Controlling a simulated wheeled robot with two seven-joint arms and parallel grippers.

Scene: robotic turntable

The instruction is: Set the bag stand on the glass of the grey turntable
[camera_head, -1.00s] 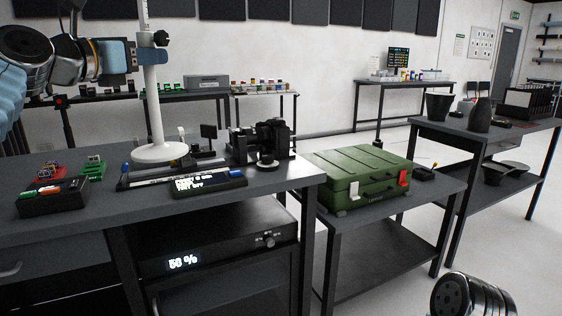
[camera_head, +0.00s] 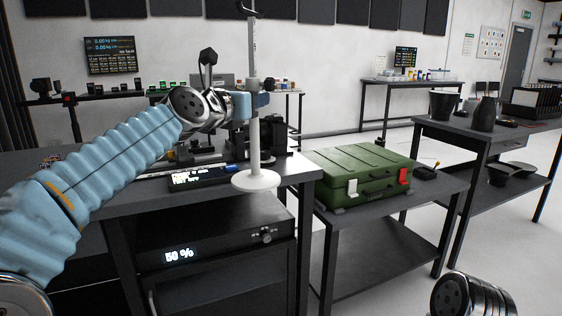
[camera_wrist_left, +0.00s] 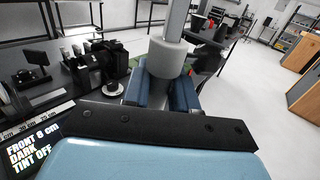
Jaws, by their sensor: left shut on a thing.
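The bag stand (camera_head: 254,150) is a pale upright pole with a round white base. In the left wrist view the stand's pole and collar (camera_wrist_left: 168,54) rise between the blue fingers (camera_wrist_left: 163,90). I cannot make out the grey turntable or its glass; my left arm covers much of the desk. My right gripper is out of view; only a metal part of that arm shows at bottom right.
A green case (camera_head: 360,172) sits on a lower table to the right.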

